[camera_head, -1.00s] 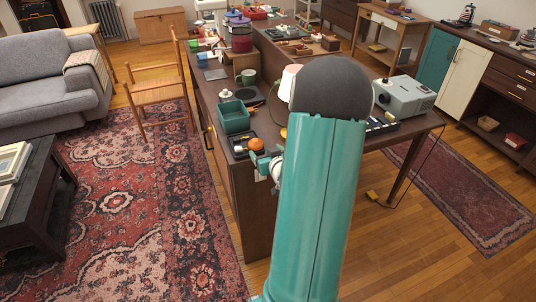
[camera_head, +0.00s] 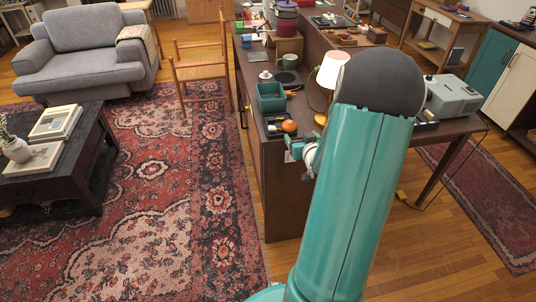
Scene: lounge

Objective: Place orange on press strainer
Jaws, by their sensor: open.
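The orange (camera_head: 289,126) lies on the near end of the dark wooden desk (camera_head: 285,182), next to a black tray (camera_head: 275,130). My gripper (camera_head: 291,147) is small in the picture, just below and in front of the orange at the desk's near edge. It is open and nothing shows between its fingers. Whether it touches the desk edge is unclear. My teal arm covers part of the desk to the right. I cannot make out the press strainer for certain among the small items on the desk.
A teal box (camera_head: 271,98) stands behind the orange, with a lamp (camera_head: 334,72) to the right. A grey machine (camera_head: 452,98) is on the right part of the desk. A wooden chair (camera_head: 203,75) stands left of the desk. The rug (camera_head: 160,190) is clear at left.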

